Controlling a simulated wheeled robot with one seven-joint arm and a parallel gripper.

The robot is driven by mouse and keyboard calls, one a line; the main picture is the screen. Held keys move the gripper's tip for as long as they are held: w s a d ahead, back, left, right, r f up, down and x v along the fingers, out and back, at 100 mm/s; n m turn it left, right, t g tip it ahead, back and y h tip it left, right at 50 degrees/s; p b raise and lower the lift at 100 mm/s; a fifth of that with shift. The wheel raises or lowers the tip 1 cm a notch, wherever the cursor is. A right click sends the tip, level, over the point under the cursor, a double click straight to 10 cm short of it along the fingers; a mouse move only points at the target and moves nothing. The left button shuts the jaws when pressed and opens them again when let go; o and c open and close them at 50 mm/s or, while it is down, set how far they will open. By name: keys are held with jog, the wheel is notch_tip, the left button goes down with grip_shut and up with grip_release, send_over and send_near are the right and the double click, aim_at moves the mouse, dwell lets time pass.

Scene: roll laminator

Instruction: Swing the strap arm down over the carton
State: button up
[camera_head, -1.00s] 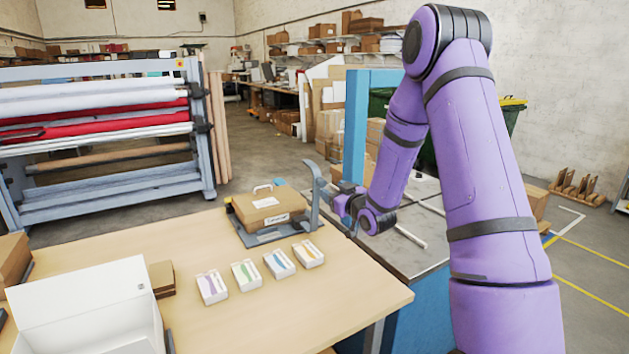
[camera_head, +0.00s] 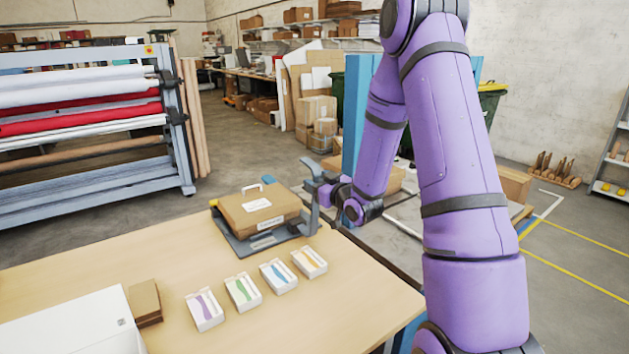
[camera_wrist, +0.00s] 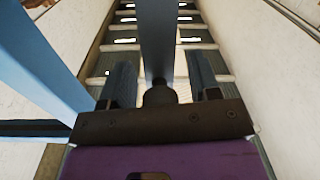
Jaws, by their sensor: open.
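A brown carton (camera_head: 255,214) with a white label and a small pale handle-like piece on top lies in a grey holder (camera_head: 248,245) on the wooden table. The strap arm (camera_head: 313,219), a grey bar, stands raised at the carton's right side. My gripper (camera_head: 318,190) is at the upper part of the strap arm, partly hidden by its own wrist. In the wrist view the strap arm's grey bar (camera_wrist: 158,35) and a dark round knob (camera_wrist: 160,94) lie between my two open fingers (camera_wrist: 162,82). I cannot tell whether either finger touches them.
Several white boxes with coloured inserts, one of them purple (camera_head: 204,309), line the table (camera_head: 160,262) in front of the carton. A white box (camera_head: 75,325) and brown cartons (camera_head: 145,302) are at the near left. A roll rack (camera_head: 85,125) stands behind.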

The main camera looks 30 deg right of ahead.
grip_shut()
jog(key=shift+w, duration=0.1)
